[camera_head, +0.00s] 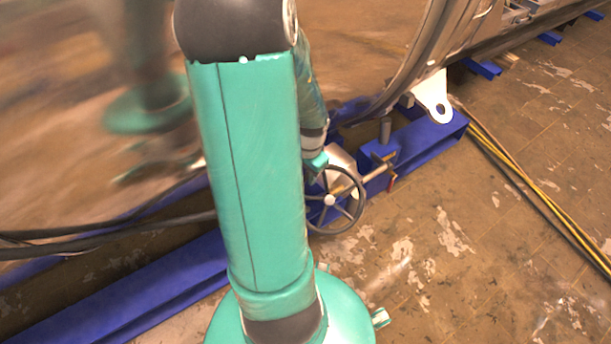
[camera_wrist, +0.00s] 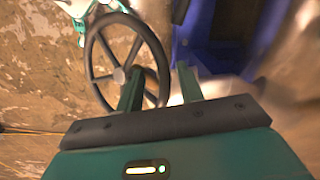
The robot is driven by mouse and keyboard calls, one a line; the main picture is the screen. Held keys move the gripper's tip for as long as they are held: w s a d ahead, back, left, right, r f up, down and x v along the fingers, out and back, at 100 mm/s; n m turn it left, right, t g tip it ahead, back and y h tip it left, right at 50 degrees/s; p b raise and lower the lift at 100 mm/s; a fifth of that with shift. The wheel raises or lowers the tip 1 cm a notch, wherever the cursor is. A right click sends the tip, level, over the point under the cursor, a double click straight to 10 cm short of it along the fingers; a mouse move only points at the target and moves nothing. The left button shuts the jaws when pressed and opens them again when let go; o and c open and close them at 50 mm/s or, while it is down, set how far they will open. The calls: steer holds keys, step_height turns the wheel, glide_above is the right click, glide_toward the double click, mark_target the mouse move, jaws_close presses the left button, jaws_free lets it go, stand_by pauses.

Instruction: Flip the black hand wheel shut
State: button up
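The black hand wheel (camera_head: 360,212) is a spoked ring with a pale hub, low beside the blue frame in the head view. In the wrist view, the hand wheel (camera_wrist: 104,33) fills the upper left. My gripper (camera_wrist: 158,78) shows two teal fingers standing apart, so it is open. The right side of the wheel's rim appears between the fingers in that picture; I cannot tell whether either finger touches it. In the head view my arm hides most of the gripper, and only a teal part shows at the wheel's top left edge.
A blue support beam (camera_head: 430,140) runs behind the wheel, under the large metal chamber (camera_head: 350,55). Black hoses (camera_head: 110,240) cross at left. Yellow and black cables (camera_head: 540,195) lie on the floor at right. The worn tiled floor (camera_head: 480,270) is clear in front.

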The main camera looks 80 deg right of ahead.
steer(key=shift+d+f, duration=0.15)
steer(key=shift+f, duration=1.25)
steer(key=shift+w, duration=0.1)
jaws_close()
